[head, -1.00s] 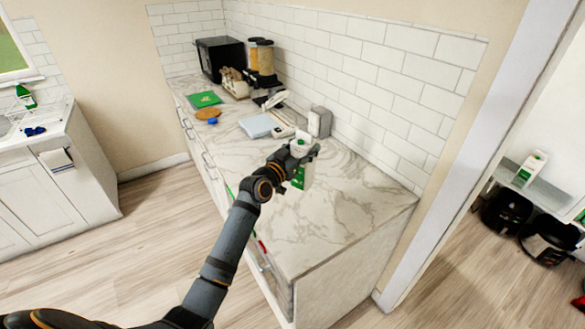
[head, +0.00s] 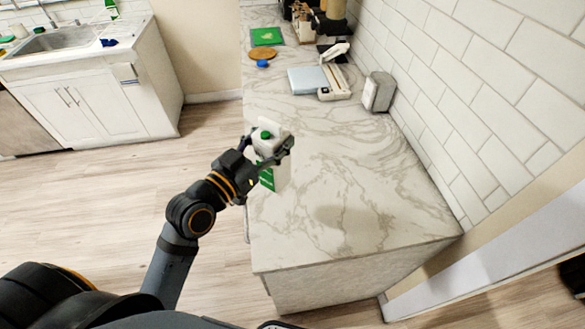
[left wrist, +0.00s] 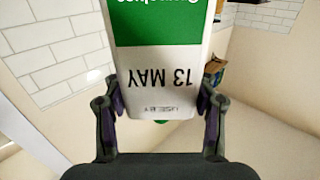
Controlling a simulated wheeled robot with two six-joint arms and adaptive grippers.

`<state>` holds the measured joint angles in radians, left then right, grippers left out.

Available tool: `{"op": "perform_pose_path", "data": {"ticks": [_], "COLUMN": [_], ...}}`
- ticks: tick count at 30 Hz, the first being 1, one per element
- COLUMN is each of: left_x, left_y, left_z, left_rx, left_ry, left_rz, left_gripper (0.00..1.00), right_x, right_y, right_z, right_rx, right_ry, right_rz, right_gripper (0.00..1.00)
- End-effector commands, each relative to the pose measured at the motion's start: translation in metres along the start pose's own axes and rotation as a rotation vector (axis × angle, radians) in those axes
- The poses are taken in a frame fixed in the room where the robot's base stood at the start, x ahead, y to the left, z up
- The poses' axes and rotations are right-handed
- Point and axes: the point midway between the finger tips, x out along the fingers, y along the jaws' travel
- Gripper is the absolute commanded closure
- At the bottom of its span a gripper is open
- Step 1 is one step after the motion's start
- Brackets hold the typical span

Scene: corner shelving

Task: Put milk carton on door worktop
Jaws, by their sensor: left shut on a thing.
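The milk carton (head: 282,177) is white and green with a green cap, held upright in the head view. My left gripper (head: 268,150) is shut on its upper part. The carton is over the left edge area of the marble worktop (head: 330,235); a shadow lies to its right, and it looks raised above the surface. In the left wrist view the carton (left wrist: 160,60) fills the middle, its "13 MAY" print upside down, between the two fingers of the gripper (left wrist: 160,112). My right gripper is not in view.
A grey metal box (head: 379,91), a white device (head: 335,80) and a pale blue board (head: 306,80) stand farther back. The near worktop is clear. A tiled wall (head: 470,90) borders the right.

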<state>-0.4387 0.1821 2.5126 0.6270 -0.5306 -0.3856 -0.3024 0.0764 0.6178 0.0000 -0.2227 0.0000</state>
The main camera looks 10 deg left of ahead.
Motion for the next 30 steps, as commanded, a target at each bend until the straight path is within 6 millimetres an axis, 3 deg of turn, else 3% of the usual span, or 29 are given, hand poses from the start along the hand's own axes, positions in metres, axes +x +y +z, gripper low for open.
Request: {"op": "perform_pose_path", "data": {"ticks": [7,16,18,22,30], "left_x": [0.026,0.044,0.061,0.089,0.126], "left_y": [-0.006,-0.01,-0.014,-0.02,-0.029], "left_z": [0.02,0.027,0.023,0.035,0.083], "left_rx": [0.0,0.002,-0.008,-0.006,-0.002], "left_ry": [0.016,0.014,0.005,0.005,0.006], "left_rz": [0.0,-0.001,-0.002,-0.001,-0.001], "left_gripper": [1.0,1.0,1.0,1.0,1.0], "right_x": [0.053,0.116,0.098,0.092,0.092], "right_y": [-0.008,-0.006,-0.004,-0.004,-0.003], "right_z": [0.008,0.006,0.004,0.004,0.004], "right_rx": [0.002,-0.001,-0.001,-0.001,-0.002], "right_ry": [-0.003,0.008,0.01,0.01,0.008], "right_rz": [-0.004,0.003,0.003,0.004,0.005], "right_gripper": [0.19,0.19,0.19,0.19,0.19]}}
